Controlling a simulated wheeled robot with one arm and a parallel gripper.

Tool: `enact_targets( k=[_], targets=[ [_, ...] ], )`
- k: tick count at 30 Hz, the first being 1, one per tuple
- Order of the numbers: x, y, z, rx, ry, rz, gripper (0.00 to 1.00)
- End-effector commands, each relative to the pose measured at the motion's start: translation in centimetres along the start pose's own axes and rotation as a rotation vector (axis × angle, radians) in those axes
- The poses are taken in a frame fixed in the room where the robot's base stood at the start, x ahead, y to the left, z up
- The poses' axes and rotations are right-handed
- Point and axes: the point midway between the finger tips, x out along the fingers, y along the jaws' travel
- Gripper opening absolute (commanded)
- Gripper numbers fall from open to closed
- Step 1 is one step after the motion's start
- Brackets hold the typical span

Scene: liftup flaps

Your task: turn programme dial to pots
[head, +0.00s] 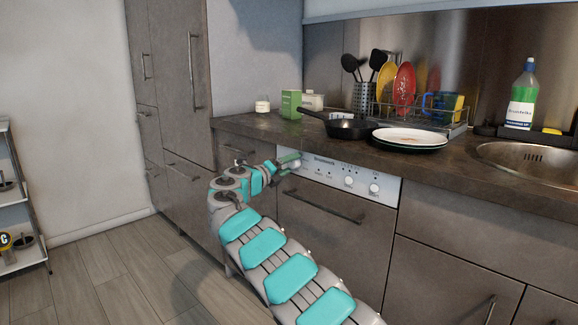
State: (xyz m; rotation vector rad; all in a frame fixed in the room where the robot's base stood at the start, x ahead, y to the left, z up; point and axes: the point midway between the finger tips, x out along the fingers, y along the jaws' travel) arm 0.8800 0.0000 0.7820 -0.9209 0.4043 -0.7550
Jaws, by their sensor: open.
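The dishwasher's white control panel (326,174) runs along the top of a grey-brown door, under the countertop. Two round dials show toward its right: one near the middle right (348,181) and one close to the right end (374,188). Small marks are printed on the panel, too small to read, so I cannot tell which dial is the programme dial or where either points. My gripper (289,161) is at the panel's left end, left of both visible dials. It is open. It hides part of the panel's left end, and I cannot tell whether it touches anything there.
A long bar handle (321,206) crosses the door below the panel. The countertop (462,164) overhangs above, with a black pan (350,128), stacked plates (410,137) and a dish rack. A sink (535,158) is at right.

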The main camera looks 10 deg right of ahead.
Motion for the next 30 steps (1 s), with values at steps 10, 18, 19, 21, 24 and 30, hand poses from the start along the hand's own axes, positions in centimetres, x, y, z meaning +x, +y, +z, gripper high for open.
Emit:
enact_targets(
  k=[10, 18, 19, 21, 24, 30],
  targets=[
    [0.01, -0.07, 0.02, 0.001, 0.0, -0.001, 0.61],
    [0.0, -0.06, 0.03, 0.001, 0.0, 0.0, 0.31],
    [0.0, -0.06, 0.03, 0.001, 0.0, 0.0, 0.27],
    [0.0, -0.05, 0.03, 0.001, 0.0, 0.0, 0.19],
    [-0.01, -0.04, 0.03, 0.001, -0.001, 0.0, 0.08],
    [-0.01, -0.03, 0.03, 0.001, -0.001, 0.0, 0.0]
  ],
)
